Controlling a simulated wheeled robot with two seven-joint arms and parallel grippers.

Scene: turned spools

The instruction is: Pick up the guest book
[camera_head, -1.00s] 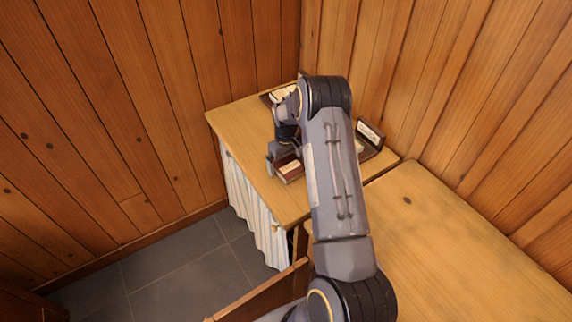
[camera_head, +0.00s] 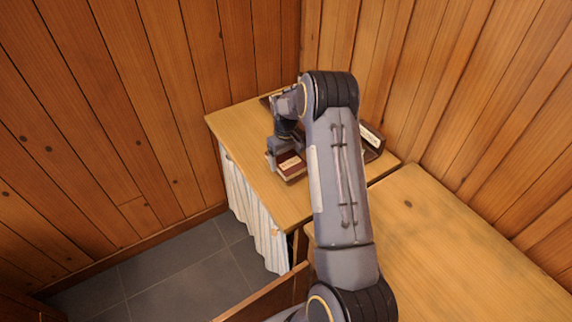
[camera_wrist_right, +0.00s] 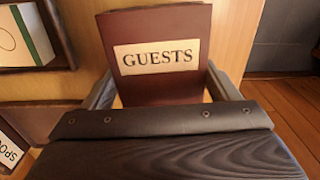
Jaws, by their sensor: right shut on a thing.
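The guest book (camera_wrist_right: 158,80) is dark red-brown with a cream label reading "GUESTS" in the right wrist view. It stands between the two fingers of my right gripper (camera_wrist_right: 158,92), which is shut on it. In the head view the book (camera_head: 291,166) shows as a small dark red block with a pale label, close over the far table. My right gripper (camera_head: 279,154) is at its left end there, and my forearm hides part of the area. Whether the book is clear of the tabletop cannot be told. My left gripper is not in view.
The far wooden table (camera_head: 240,124) has a pale curtain (camera_head: 250,207) below. A dark tray with a labelled card (camera_head: 371,139) stands at its right. The right wrist view shows a dark-framed holder (camera_wrist_right: 62,52) beside the book. A nearer table (camera_head: 450,250) is bare. Wood walls close the corner.

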